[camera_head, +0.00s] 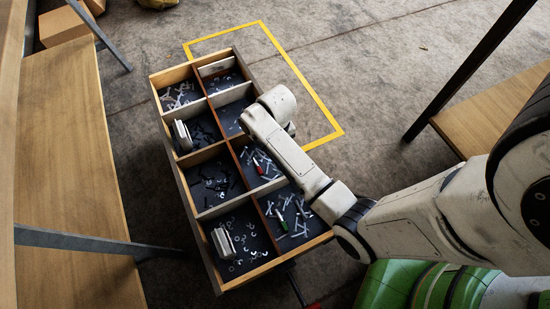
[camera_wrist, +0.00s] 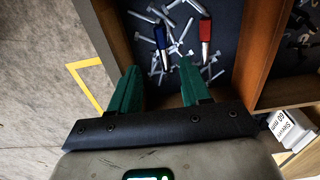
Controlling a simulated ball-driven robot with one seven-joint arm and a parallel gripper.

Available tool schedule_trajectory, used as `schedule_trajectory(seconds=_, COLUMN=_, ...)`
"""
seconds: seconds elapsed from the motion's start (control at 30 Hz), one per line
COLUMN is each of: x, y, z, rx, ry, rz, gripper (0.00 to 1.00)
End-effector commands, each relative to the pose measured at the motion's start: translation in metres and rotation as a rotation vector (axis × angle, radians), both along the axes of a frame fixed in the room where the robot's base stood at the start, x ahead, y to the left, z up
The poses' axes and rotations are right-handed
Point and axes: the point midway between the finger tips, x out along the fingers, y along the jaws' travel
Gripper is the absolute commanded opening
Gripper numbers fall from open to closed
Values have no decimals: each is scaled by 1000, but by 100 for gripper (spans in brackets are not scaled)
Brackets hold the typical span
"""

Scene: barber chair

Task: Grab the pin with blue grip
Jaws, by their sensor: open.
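The pin with the blue grip (camera_wrist: 205,31) lies in a dark-floored compartment in the wrist view, its metal shaft pointing down the picture, among loose bolts. In the head view the red-gripped pin (camera_head: 260,166) shows beside my arm; I cannot make out the blue one, and the fingers are hidden by my arm.
The divided wooden tray (camera_head: 217,278) holds several compartments of screws and washers, with raised dividers. A pin with a green grip (camera_head: 282,222) lies in the near right compartment. A white labelled box (camera_wrist: 291,128) is close at the right of my gripper.

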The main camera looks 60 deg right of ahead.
Motion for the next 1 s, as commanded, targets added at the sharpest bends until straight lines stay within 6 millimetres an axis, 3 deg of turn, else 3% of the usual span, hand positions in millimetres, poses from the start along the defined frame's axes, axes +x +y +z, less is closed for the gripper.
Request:
schedule_trajectory(seconds=0.03, x=0, y=0, z=-11, rx=0, ry=0, rz=0, gripper=47)
schedule_trajectory(seconds=0.27, x=1, y=0, z=-24, rx=-1, ry=-1, rz=1, gripper=47)
schedule_trajectory(seconds=0.6, x=4, y=1, z=-66, rx=0, ry=0, rz=-1, gripper=47)
schedule_trajectory(seconds=0.87, x=5, y=2, z=-67, rx=-1, ry=-2, rz=1, gripper=47)
schedule_trajectory(seconds=1.0, x=5, y=2, z=-67, rx=-1, ry=-1, rz=1, gripper=37)
